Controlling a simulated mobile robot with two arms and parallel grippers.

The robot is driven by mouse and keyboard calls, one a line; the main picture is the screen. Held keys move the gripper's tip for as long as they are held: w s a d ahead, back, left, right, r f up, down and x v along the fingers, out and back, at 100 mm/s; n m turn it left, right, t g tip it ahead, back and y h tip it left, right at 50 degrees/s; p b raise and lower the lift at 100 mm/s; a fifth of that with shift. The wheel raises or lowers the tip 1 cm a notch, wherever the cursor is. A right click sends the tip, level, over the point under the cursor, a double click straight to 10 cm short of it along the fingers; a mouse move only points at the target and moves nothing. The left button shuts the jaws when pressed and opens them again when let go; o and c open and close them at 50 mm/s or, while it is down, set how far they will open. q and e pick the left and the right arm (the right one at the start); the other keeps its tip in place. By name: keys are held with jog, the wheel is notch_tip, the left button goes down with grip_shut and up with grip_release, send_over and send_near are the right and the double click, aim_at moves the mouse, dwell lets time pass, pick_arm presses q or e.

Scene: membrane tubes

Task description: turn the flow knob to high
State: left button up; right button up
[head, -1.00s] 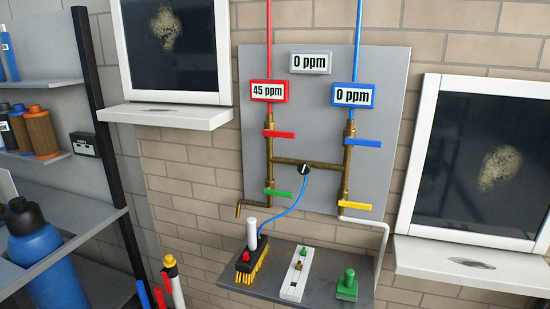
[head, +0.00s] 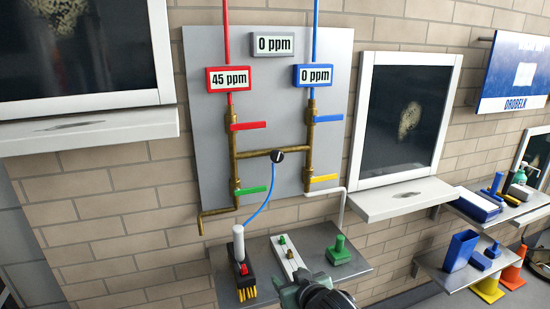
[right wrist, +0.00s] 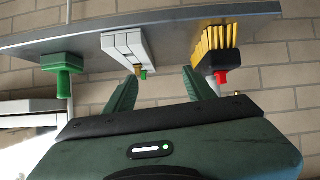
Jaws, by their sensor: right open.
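A round black knob (head: 277,156) with a white mark sits on the brass crosspipe of the grey wall panel (head: 205,150); a blue hose hangs from it. A white strip (head: 288,254) with small green and brassy knobs lies on the shelf below and also shows in the right wrist view (right wrist: 125,50). Which one is the flow knob is not labelled. My dark green right gripper (right wrist: 160,82) is open, its fingers apart and empty, below the strip in the upside-down wrist view. Part of the right arm shows at the bottom of the head view. My left gripper is out of view.
The shelf (head: 225,286) also holds a black brush-like block (head: 240,272) with yellow bristles and a green block (head: 339,250). Red (head: 248,126), blue (head: 329,118), green (head: 254,190) and yellow (head: 324,179) levers stick out from the pipes. Framed windows with sills flank the panel.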

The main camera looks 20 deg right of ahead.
jog(key=w+d+r+t, duration=0.1)
jog(key=w+r+t, duration=0.1)
jog(key=w+r, duration=0.45)
jog(key=w+d+r+t, duration=0.1)
jog(key=w+r+t, duration=0.15)
jog(key=r, duration=0.65)
jog(key=t, duration=0.2)
send_near(278, 156)
jog(key=w, duration=0.3)
jog(key=shift+m+g, duration=0.25)
jog(key=shift+m, duration=0.05)
jog(key=w, duration=0.3)
jog(key=w+p, duration=0.1)
jog(key=w, duration=0.2)
jog(key=shift+r, duration=0.2)
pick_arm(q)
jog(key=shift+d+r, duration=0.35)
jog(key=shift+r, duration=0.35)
pick_arm(e)
jog(key=shift+w+a+f, duration=0.1)
jog(key=shift+w, duration=0.75)
grip_shut()
